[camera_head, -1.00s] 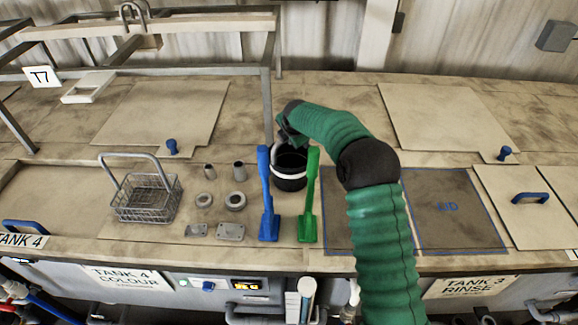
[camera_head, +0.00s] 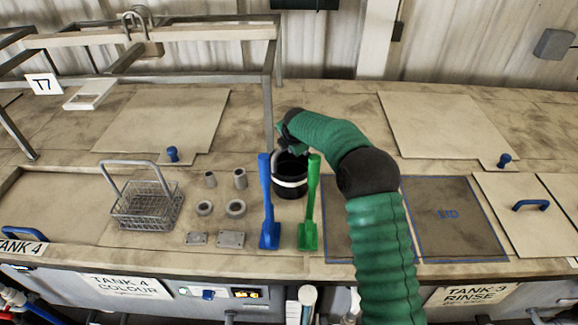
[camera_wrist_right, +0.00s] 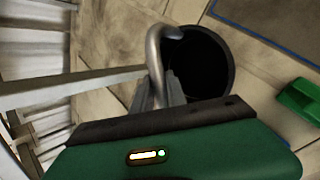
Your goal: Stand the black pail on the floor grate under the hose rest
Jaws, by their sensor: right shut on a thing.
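The black pail (camera_head: 290,188) with a pale band stands on the tank-top deck, behind and between a blue and a green long-handled tool. The wrist view shows its dark open mouth (camera_wrist_right: 203,62) and curved grey handle (camera_wrist_right: 154,55). My right gripper (camera_head: 285,148) is at the pail's upper left rim, and its fingers (camera_wrist_right: 158,92) are shut on the handle. The pail looks upright, and I cannot see a gap under it. The floor grate and the hose rest cannot be made out in these views. My left gripper is out of view.
The blue tool (camera_head: 267,205) and green tool (camera_head: 310,205) are close in front of the pail. A wire basket (camera_head: 147,205) and several small metal parts lie left. A metal frame (camera_head: 269,100) rises behind. A lid panel (camera_head: 453,218) lies right.

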